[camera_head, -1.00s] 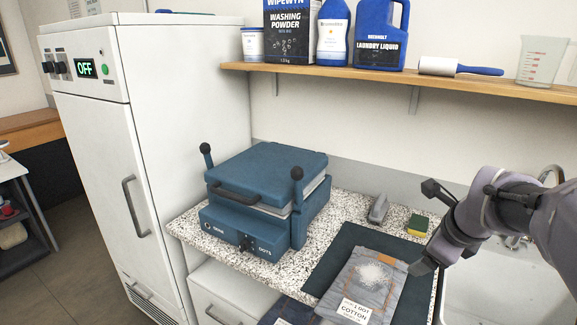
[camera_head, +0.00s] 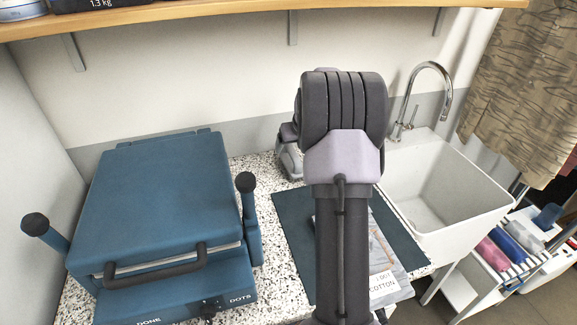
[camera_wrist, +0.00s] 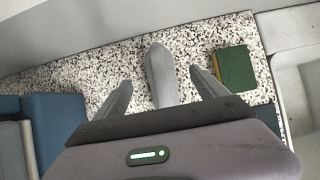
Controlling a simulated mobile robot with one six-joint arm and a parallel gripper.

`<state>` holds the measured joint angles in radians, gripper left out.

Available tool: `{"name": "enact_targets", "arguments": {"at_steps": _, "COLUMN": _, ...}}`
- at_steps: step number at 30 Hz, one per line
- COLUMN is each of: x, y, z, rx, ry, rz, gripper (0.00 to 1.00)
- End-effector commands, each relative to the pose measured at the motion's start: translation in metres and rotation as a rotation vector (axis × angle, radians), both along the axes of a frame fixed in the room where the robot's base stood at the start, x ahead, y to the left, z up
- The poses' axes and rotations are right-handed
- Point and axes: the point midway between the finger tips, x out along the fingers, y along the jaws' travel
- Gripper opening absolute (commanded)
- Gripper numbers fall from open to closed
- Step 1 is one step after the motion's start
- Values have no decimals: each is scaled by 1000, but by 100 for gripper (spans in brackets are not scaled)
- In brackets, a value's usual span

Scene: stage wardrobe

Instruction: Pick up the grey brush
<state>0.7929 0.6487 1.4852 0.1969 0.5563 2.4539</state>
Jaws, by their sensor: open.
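The grey brush (camera_wrist: 160,68) lies on the speckled worktop near the wall. In the wrist view its rounded end points away and its near end is hidden behind my gripper's body. My gripper (camera_wrist: 160,80) is open, with one finger on each side of the brush and a visible gap on both sides. In the head view the brush (camera_head: 290,163) shows only in part at the left of my arm, which hides the rest. I cannot tell how high the fingers are above the worktop.
A green and yellow sponge (camera_wrist: 234,69) lies right of the brush. The blue press (camera_head: 155,205) stands to the left. The white sink (camera_head: 440,180) is on the right, the wall behind.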

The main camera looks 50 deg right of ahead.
Motion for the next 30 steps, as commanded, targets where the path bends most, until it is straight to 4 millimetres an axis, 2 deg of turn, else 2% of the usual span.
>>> {"name": "enact_targets", "arguments": {"at_steps": 1, "x": 5, "y": -3, "z": -14, "rx": 0, "ry": 1, "rz": 1, "gripper": 82}}
{"name": "enact_targets", "arguments": {"at_steps": 6, "x": 15, "y": -8, "z": -29, "rx": -2, "ry": 0, "rz": 3, "gripper": 82}}
{"name": "enact_targets", "arguments": {"at_steps": 12, "x": 29, "y": -18, "z": -66, "rx": 0, "ry": 0, "rz": 2, "gripper": 82}}
{"name": "enact_targets", "arguments": {"at_steps": 21, "x": 34, "y": -20, "z": -69, "rx": -1, "ry": -1, "rz": 2, "gripper": 82}}
{"name": "enact_targets", "arguments": {"at_steps": 30, "x": 34, "y": -20, "z": -69, "rx": -1, "ry": -1, "rz": 2, "gripper": 23}}
